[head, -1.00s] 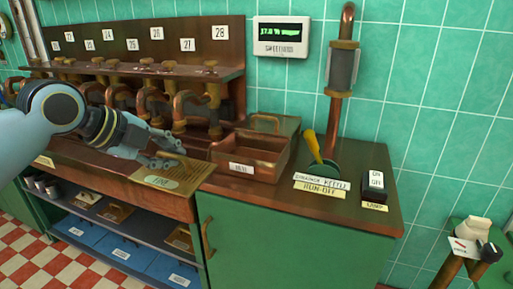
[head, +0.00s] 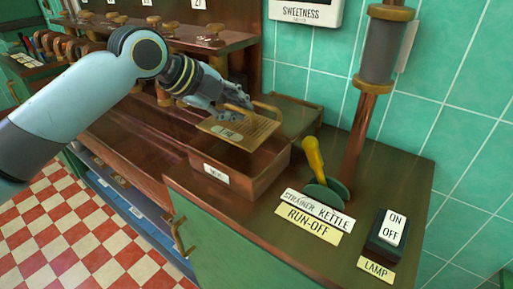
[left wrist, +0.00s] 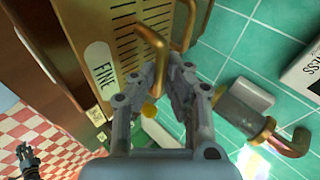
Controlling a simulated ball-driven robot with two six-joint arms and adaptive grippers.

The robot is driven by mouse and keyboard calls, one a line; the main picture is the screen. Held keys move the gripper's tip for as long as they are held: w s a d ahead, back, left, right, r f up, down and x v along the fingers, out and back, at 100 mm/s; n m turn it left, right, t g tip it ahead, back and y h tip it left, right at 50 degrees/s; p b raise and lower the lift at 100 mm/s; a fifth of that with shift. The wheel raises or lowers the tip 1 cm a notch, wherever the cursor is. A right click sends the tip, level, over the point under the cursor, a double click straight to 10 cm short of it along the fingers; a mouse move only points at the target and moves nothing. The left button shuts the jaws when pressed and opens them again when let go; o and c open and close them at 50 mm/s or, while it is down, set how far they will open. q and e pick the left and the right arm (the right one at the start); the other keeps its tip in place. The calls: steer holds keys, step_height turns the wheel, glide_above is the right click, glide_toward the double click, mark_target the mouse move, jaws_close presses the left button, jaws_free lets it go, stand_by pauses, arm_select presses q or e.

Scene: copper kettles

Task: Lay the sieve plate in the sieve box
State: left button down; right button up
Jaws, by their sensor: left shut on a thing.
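The sieve plate (head: 262,129) is a flat brassy sheet with slots, a wire handle and a pale label. Its label reads FINE in the left wrist view (left wrist: 125,32). My left gripper (head: 238,108) is shut on the plate's handle and holds the plate over the copper sieve box (head: 263,176). The box is open-topped with a white label on its front. The plate hides part of the box's inside. In the left wrist view my left gripper (left wrist: 158,75) is at the handle. A dark gripper, apparently my right one (left wrist: 28,158), is small at the lower left there.
A green strainer kettle run-off with a yellow lever (head: 314,160) stands right of the box. A lamp switch (head: 388,231) is farther right. A copper pipe (head: 362,140) rises behind.

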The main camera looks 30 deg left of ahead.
arm_select(q)
step_height(320, 180, down, 9)
steer(key=shift+f, duration=0.1)
steer(key=c, duration=1.4)
jaws_free()
